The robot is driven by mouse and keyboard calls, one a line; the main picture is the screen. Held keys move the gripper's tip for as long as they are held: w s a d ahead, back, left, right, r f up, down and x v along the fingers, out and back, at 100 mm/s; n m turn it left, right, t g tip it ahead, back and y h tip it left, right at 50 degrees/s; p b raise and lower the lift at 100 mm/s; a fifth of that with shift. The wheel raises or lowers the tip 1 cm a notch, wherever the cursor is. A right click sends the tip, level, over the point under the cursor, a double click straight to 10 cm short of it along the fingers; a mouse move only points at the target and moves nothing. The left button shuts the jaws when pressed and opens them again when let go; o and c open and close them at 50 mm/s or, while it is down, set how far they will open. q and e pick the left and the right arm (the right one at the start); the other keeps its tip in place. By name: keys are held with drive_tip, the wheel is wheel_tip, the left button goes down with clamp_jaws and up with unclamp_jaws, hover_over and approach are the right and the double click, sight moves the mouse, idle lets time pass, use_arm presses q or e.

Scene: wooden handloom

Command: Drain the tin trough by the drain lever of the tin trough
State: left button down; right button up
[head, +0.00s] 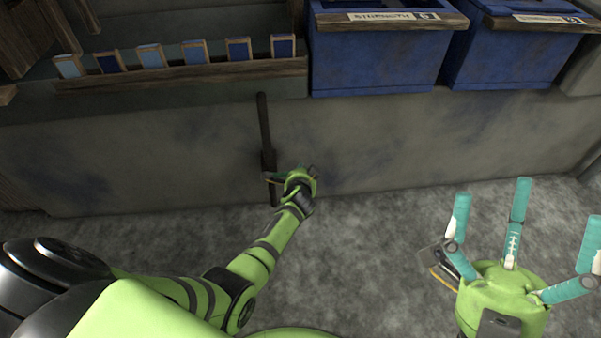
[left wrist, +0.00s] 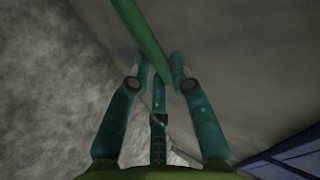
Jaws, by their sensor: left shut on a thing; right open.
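A dark upright bar (head: 264,130), which looks like the drain lever, stands against the grey front wall (head: 180,150). My left gripper (head: 277,178) is at the lower part of this bar, partly hidden by its own wrist. In the left wrist view its fingers (left wrist: 160,78) are closed around the end of a green rod (left wrist: 147,35), seemingly part of the lever. I cannot tell for sure which vessel is the tin trough; the grey wall may be its side. My right gripper (head: 522,215) is open and empty over the floor at the lower right.
Two blue bins (head: 375,60) with wooden rims and labels stand at the upper right. A wooden rack (head: 180,76) holds several blue-faced blocks at the upper left. The grey floor (head: 380,240) between my arms is clear.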

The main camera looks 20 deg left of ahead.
use_arm(q)
drive_tip(key=shift+a+f, duration=0.15)
drive_tip(key=shift+a, duration=0.05)
idle(0.4)
drive_tip(key=c, duration=1.1)
unclamp_jaws()
drive_tip(key=shift+d, duration=0.1)
drive_tip(key=shift+d, duration=0.1)
drive_tip(key=v, duration=1.2)
drive_tip(key=shift+w+d, duration=0.1)
